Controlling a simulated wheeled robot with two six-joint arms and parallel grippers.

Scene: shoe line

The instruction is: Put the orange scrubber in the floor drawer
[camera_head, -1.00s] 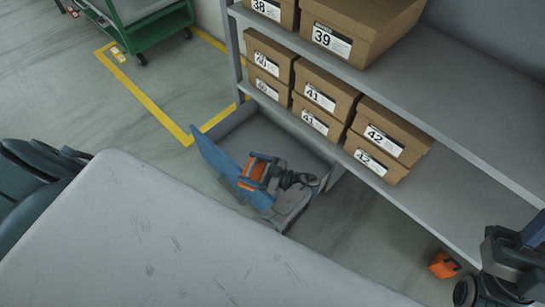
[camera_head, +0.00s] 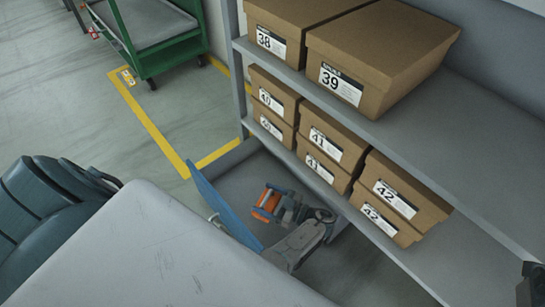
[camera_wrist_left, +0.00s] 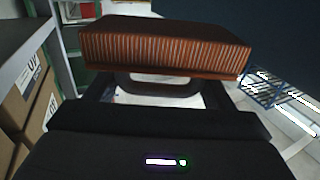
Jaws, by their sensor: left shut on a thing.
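The orange scrubber (camera_head: 267,203) is held in my left gripper (camera_head: 275,206) in the head view. My left gripper is shut on it, over the open floor drawer (camera_head: 236,172) with its blue front panel (camera_head: 222,208). I cannot tell whether the scrubber touches the drawer bottom. In the left wrist view the scrubber (camera_wrist_left: 165,50) spans the fingers, with ribbed orange-brown bristles facing the camera. My right gripper is not in view; only a dark piece of my arm shows at the lower right edge.
A grey shelf (camera_head: 440,135) with several brown shoe boxes (camera_head: 385,60) stands above and right of the drawer. A pale table top (camera_head: 150,250) fills the lower left. A green cart (camera_head: 150,45) stands at the back left, beside yellow floor tape (camera_head: 150,125).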

